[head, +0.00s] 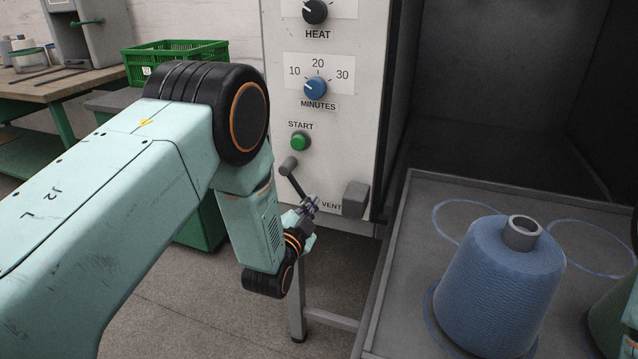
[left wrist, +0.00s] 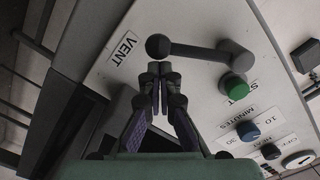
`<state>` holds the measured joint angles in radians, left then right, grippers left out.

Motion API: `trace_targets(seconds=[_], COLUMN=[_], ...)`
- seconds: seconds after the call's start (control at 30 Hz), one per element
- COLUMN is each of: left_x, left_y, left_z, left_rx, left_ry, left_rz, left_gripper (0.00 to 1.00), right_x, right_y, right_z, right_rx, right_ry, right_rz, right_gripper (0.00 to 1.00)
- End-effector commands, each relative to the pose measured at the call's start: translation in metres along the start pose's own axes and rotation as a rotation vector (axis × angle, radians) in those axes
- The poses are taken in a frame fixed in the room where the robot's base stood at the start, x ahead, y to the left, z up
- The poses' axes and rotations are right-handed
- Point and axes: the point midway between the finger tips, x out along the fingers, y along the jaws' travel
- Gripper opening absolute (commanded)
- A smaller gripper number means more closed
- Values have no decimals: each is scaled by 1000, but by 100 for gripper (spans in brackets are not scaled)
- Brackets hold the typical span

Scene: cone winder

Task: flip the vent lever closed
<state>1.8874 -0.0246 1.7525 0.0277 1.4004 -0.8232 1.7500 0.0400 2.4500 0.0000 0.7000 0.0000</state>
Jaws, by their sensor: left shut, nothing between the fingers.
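The vent lever (head: 294,181) is a dark bar on the white panel, below the green START button. My right gripper is not in view.
The START button (head: 300,141) and the blue MINUTES dial (head: 316,88) sit above the lever. A grey block (head: 355,199) sticks out at the panel's lower right. A blue yarn cone (head: 502,280) stands on the grey tray (head: 402,262) at right. A green crate (head: 175,62) is behind my arm.

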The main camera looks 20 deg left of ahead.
Motion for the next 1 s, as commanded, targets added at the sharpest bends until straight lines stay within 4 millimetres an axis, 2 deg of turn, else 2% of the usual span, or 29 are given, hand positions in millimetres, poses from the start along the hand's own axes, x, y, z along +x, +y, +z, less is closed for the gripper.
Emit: trace_targets(seconds=[0.3,0.57,1.0], left_x=[1,2,3], left_y=[-1,-5,-9], left_z=[29,43,54], left_rx=[286,464,470], left_ry=[-3,-2,-1], left_rz=[-16,-25,-24], left_gripper=[0,0,0], right_x=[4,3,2], right_y=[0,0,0], right_z=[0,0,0], right_rx=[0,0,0], right_ry=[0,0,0], right_rz=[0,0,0], right_gripper=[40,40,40])
